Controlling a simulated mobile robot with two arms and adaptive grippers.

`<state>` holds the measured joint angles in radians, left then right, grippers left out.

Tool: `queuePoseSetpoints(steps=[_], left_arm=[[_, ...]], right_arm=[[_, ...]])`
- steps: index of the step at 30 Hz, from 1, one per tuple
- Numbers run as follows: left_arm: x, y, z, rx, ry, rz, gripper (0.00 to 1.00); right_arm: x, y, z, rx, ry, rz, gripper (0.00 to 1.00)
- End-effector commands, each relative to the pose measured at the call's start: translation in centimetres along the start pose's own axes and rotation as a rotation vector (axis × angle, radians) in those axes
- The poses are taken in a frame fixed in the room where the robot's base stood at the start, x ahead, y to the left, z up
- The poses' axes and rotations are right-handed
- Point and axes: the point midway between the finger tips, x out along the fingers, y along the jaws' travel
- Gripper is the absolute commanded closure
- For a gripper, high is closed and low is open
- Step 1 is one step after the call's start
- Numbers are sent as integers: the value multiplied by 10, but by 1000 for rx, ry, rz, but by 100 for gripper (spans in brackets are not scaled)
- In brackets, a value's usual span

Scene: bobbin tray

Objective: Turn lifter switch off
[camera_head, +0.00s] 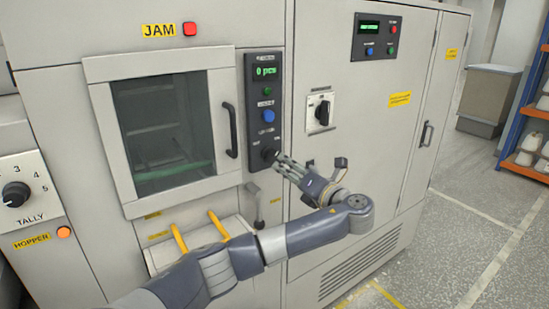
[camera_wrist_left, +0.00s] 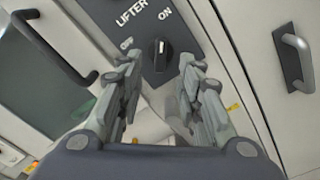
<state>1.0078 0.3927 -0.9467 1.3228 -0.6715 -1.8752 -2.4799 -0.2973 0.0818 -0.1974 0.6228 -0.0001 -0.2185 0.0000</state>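The lifter switch is a black rotary knob (camera_wrist_left: 158,56) on a dark panel in the left wrist view, with LIFTER, OFF and ON printed beside it. Its white mark points toward ON. In the head view the knob (camera_head: 269,154) sits low on the dark control strip, just left of my fingertips. My left gripper (camera_head: 280,160) reaches it from the right. In the left wrist view the gripper (camera_wrist_left: 160,75) is open, with one finger on either side of the knob and visible gaps to it. Whether a fingertip touches the panel cannot be told. My right gripper is out of view.
A door handle (camera_head: 230,130) stands out left of the strip, and a lever (camera_head: 257,205) hangs below it. Another rotary switch (camera_head: 322,112) is on the cabinet to the right. Yellow-handled parts (camera_head: 218,226) stick out below the window.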

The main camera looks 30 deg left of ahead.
Motion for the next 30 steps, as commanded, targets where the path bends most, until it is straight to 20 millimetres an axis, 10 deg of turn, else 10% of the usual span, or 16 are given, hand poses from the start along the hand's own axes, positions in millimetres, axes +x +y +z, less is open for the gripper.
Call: queuePoseSetpoints(steps=[10, 23, 30], left_arm=[[60, 1, 1, -1, 1, 0, 67], [72, -1, -1, -2, 0, -3, 67], [71, -1, 0, -2, 0, -3, 100]], right_arm=[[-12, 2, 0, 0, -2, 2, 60], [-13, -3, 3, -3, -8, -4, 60], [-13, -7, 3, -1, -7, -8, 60]])
